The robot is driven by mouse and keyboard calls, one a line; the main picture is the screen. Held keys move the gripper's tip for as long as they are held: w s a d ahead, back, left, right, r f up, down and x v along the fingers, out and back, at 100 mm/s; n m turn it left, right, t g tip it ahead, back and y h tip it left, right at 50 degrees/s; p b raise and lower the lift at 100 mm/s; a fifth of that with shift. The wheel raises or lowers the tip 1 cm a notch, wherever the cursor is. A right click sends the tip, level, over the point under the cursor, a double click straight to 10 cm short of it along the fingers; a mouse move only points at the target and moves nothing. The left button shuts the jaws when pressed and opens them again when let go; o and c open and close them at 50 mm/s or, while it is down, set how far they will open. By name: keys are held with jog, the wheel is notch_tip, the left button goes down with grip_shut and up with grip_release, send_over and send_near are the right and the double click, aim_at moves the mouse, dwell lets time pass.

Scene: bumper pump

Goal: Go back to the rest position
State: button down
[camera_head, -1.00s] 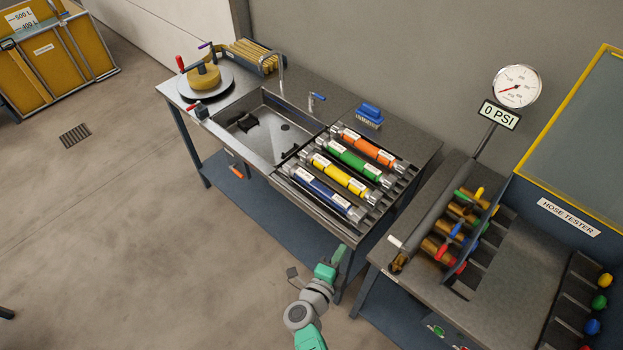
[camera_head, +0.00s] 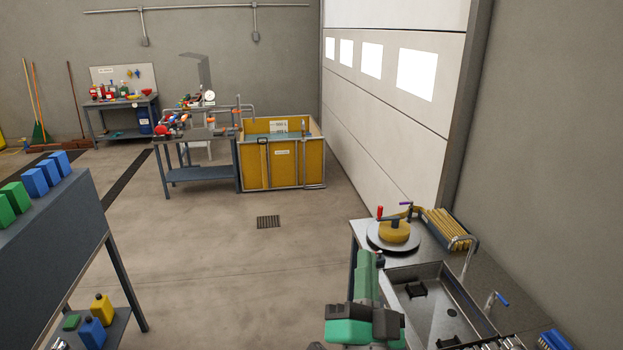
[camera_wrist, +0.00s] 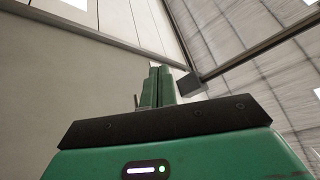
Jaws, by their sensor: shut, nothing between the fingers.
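My gripper (camera_head: 366,258) is raised at the lower middle of the head view, with green and dark parts, just left of the sink bench (camera_head: 519,331). In the wrist view its two green fingers (camera_wrist: 157,72) are together and point up towards the wall and ceiling. Nothing is held between them. No task object shows near the fingertips. The rest of my arm is cut off by the lower edge of the head view.
The bench carries a sink (camera_head: 425,306), a turntable (camera_head: 394,237) and a tray of yellow rods (camera_head: 447,226). A shelf unit (camera_head: 62,225) stands at left. A yellow tank (camera_head: 283,163) is farther back. The floor between is clear.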

jog(key=s+a+r+n+y+p, duration=0.1)
jog(key=s+a+r+n, duration=0.2)
jog(key=s+r, duration=0.3)
jog(key=s+a+r+n+p, duration=0.1)
jog(key=s+a+r+n, duration=0.2)
jog(key=s+r, duration=0.3)
jog(key=s+a+r+n+t+y+p, duration=0.1)
jog(key=s+a+r+n, duration=0.2)
jog(key=s+r, duration=0.3)
notch_tip(320, 180, up, 6)
jog(key=shift+s+f+n+y, duration=0.2)
jog(key=shift+s+n+y, duration=0.1)
jog(key=shift+s, duration=0.05)
